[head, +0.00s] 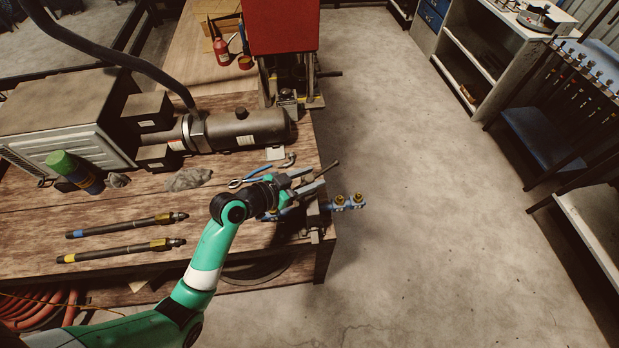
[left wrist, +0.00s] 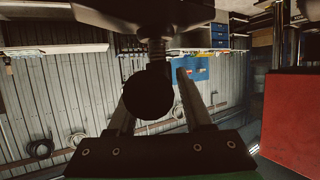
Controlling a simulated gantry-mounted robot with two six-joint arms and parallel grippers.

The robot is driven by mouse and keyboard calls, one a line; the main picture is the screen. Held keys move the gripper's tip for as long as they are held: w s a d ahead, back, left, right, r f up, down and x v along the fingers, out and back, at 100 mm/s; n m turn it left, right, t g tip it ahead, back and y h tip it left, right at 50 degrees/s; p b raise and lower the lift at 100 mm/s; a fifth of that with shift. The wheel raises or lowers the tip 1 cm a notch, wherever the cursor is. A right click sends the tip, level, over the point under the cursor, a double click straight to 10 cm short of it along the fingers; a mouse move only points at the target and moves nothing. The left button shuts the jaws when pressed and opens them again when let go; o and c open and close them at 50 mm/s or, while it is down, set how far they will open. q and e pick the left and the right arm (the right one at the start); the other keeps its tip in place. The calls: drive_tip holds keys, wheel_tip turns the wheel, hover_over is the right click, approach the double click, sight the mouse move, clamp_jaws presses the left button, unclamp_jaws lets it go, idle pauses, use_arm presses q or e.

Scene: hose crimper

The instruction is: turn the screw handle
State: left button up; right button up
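A clamp (head: 314,215) sits at the right front corner of the wooden bench. A thin dark rod (head: 330,168) shows beside my gripper, but I cannot tell if it is part of the screw handle. In the left wrist view, a threaded screw (left wrist: 157,52) comes down from a dark body and ends in a dark round knob (left wrist: 148,96), apparently the screw handle. My left gripper (head: 305,182) is at the clamp; its fingers (left wrist: 156,92) stand apart on both sides of the knob, with a gap visible on the right. My right gripper is not in view.
Two hoses (head: 125,225) lie on the bench at left. A blue-handled tool (head: 252,175) and a metal cylinder (head: 240,130) lie behind my gripper. The floor (head: 430,200) at right is clear.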

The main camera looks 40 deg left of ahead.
use_arm(q)
clamp_jaws()
idle(1.2)
